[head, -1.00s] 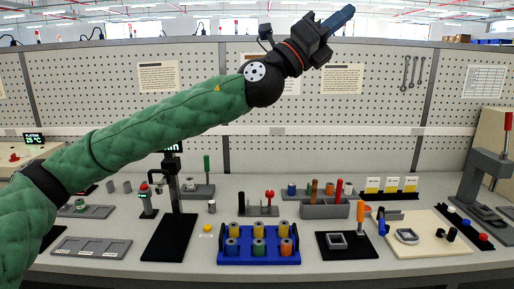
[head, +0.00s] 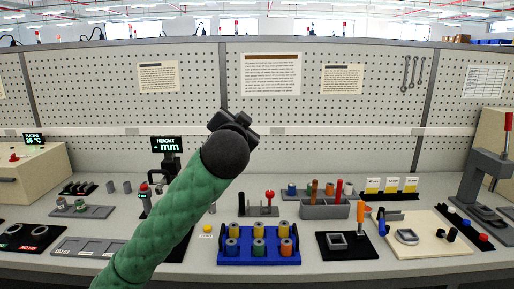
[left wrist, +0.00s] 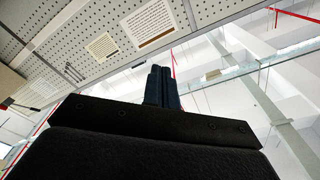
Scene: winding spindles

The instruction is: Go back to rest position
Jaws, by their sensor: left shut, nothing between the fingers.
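My left gripper (head: 232,122) is in the middle of the head view, raised above the bench, with its green-sleeved arm coming up from the lower left. It points away from me, so its fingers are mostly hidden there. In the left wrist view the two dark fingers (left wrist: 162,88) lie side by side, shut and empty. They point up toward the pegboard and ceiling. My right gripper is not in view.
A blue rack (head: 259,259) with several spindles stands at the front middle of the bench. A height gauge display (head: 167,144) stands behind my arm. A grey press (head: 484,165) is at the right. The pegboard (head: 330,110) closes off the back.

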